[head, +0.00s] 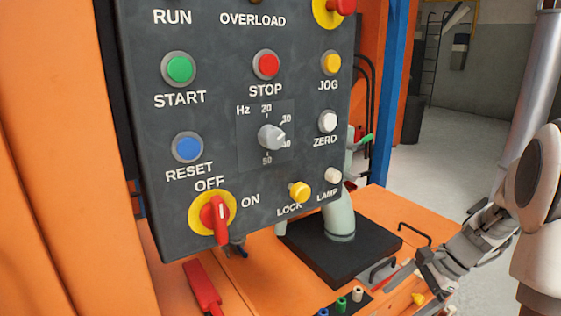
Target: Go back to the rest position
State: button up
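My gripper (432,280) is low at the right, at the end of my arm, which comes in from the right edge. It is over or beside the orange bench (372,205) and clear of the dark control panel (215,100). Its fingers are small and partly cut by the lower edge, so I cannot tell whether they are open or shut. No held object is plain to see. A small yellow piece (418,298) shows close to it, and I cannot tell whether they touch.
The panel carries a red rotary switch (215,220), a grey dial (271,136) and several buttons. A black plate (325,258) with a pale green pipe (341,220) stands on the bench. A red-handled item (202,288) lies lower left. Open floor (455,150) shows behind, right of the blue post (393,100).

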jog(key=s+a+r+n+t+h, duration=0.4)
jog(key=s+a+r+n+h, duration=0.2)
jog(key=s+a+r+n, duration=0.5)
jog(key=s+r+n, duration=0.3)
jog(key=s+n, duration=0.2)
jog(key=shift+s+a+r+n+t, duration=0.2)
jog(key=shift+s+r+n+t, duration=0.1)
jog(key=shift+n, duration=0.1)
dwell(0.3)
